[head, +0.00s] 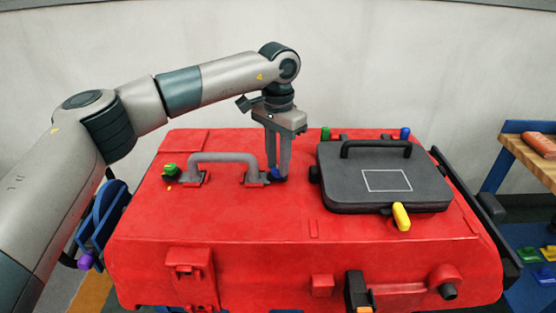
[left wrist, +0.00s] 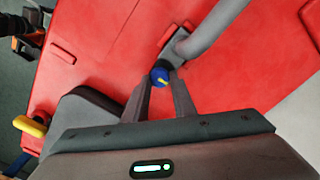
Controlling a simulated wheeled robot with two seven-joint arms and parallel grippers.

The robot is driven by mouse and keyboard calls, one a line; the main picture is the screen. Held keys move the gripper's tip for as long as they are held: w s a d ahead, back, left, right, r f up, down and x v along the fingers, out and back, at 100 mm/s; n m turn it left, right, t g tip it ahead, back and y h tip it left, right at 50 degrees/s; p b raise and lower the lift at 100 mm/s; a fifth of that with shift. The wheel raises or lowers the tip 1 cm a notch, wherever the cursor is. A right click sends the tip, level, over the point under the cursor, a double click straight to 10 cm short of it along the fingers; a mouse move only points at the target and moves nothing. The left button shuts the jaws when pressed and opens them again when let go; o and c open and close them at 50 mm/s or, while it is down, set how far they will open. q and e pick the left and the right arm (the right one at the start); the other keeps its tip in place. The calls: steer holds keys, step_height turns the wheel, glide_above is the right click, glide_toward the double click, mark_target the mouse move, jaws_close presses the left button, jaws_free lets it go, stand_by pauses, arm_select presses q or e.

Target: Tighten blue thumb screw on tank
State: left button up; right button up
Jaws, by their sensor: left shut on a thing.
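The blue thumb screw (head: 277,174) sits on top of the red tank (head: 240,222), at the right foot of the grey handle. My left gripper (head: 277,172) points straight down from above, with its fingers closed around the screw. In the left wrist view the blue screw (left wrist: 160,76), with a yellow mark on it, shows between the tips of the two fingers (left wrist: 160,86). The fingers hide part of the screw in the head view. My right gripper is in neither view.
A grey handle (head: 222,157) arches beside the gripper, with a green knob (head: 170,170) at its left foot. A dark lid (head: 385,178) with a yellow latch (head: 401,216) lies to the right. A workbench (head: 540,150) stands at the far right.

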arm_select(q)
steer(key=shift+w+r, duration=0.1)
steer(key=shift+r, duration=0.15)
steer(key=o, duration=1.1)
steer(key=shift+f, duration=0.1)
step_height(320, 180, up, 18)
steer(key=shift+f, duration=0.25)
